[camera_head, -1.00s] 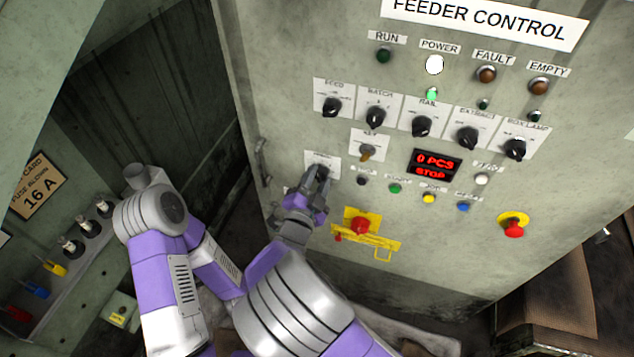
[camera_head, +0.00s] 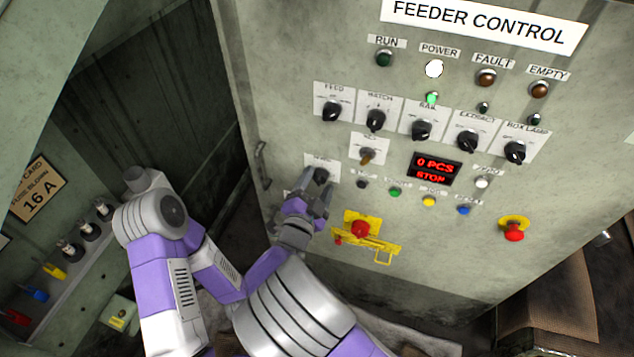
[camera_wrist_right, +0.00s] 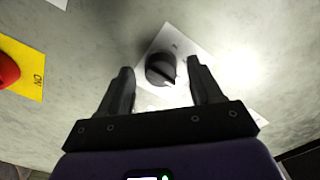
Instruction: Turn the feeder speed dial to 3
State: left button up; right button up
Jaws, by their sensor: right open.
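The speed dial (camera_head: 320,175) is a black knob on a white label plate at the lower left of the feeder control panel. My right gripper (camera_head: 318,186) is open just in front of and below it. In the right wrist view the dial (camera_wrist_right: 160,69) stands beyond and between the two spread fingertips (camera_wrist_right: 160,72), with nothing gripped. The knob's light pointer mark slants toward the lower right in that view. The scale numbers are too small and washed out to read. My left gripper is not seen.
Below right of the dial is a red knob on a yellow plate (camera_head: 360,229) with a yellow latch. Small push buttons (camera_head: 395,191) run to the right. A key switch (camera_head: 367,155) sits above right. The display (camera_head: 434,168) reads 0 PCS STOP. A metal handle (camera_head: 263,165) is at left.

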jog(key=p+v, duration=0.1)
jog(key=v, duration=0.6)
jog(key=shift+p, duration=0.3)
jog(key=d+f+n+g+y+p, duration=0.25)
jog(key=d+f+g, duration=0.2)
jog(key=f, duration=0.45)
jog(key=d+f+n+g+y+p, duration=0.1)
jog(key=d+f+n+g, duration=0.3)
jog(key=f, duration=0.5)
jog(key=s+d+f+n+g+y+p, duration=0.1)
jog(key=s+f+g+y, duration=0.2)
jog(key=s, duration=0.5)
jog(key=s+d+f+n+g+y+p, duration=0.2)
jog(key=s+g, duration=0.3)
jog(key=s, duration=0.3)
jog(key=shift+d+f+y, duration=0.3)
jog(key=shift+f+y, duration=0.35)
jog(key=shift+n, duration=0.25)
jog(key=shift+c, duration=0.2)
